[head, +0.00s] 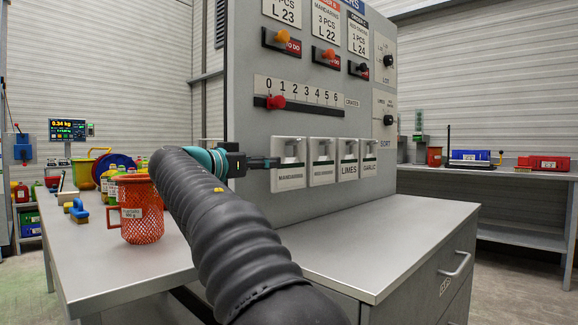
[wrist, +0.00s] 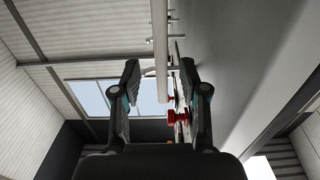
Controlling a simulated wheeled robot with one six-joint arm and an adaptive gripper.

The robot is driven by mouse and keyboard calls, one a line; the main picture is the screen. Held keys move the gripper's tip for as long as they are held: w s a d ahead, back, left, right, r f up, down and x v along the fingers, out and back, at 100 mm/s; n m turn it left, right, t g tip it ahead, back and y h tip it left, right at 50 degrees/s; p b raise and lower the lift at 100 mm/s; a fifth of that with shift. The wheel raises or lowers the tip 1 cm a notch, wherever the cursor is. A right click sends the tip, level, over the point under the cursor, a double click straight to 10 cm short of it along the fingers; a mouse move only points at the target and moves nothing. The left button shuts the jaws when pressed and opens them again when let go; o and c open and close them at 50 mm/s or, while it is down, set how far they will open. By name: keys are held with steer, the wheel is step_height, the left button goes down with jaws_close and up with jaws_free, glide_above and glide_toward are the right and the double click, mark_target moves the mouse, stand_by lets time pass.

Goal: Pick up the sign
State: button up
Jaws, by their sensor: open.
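Four small plates hang in a row on the grey panel: the mandarins sign (head: 290,177), a second sign with small lettering (head: 322,174), the limes sign (head: 348,170) and the garlic sign (head: 369,168). My gripper (head: 268,162) is at the left edge of the mandarins sign, its fingers level with the sign's upper half. In the wrist view my gripper (wrist: 160,80) is open. A pale, thin plate edge (wrist: 160,45) shows between the fingers, with gaps on both sides. I cannot tell which sign that edge belongs to, or whether any finger touches it.
The panel (head: 250,210) stands on a grey counter (head: 400,235). A red slider knob (head: 276,102) and several other knobs are above the signs. An orange mesh basket (head: 140,225) stands on the left table (head: 90,265). The counter below the signs is clear.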

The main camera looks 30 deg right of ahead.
mark_target(305, 158)
steer(key=x, duration=0.3)
steer(key=shift+w+d, duration=0.1)
steer(key=shift+d, duration=0.2)
steer(key=shift+w+d+r+p, duration=0.15)
steer(key=shift+d+p, duration=0.15)
steer(key=shift+d, duration=0.15)
steer(key=x, duration=0.4)
steer(key=shift+r+p, duration=0.1)
steer(key=shift+p, duration=0.3)
jaws_close()
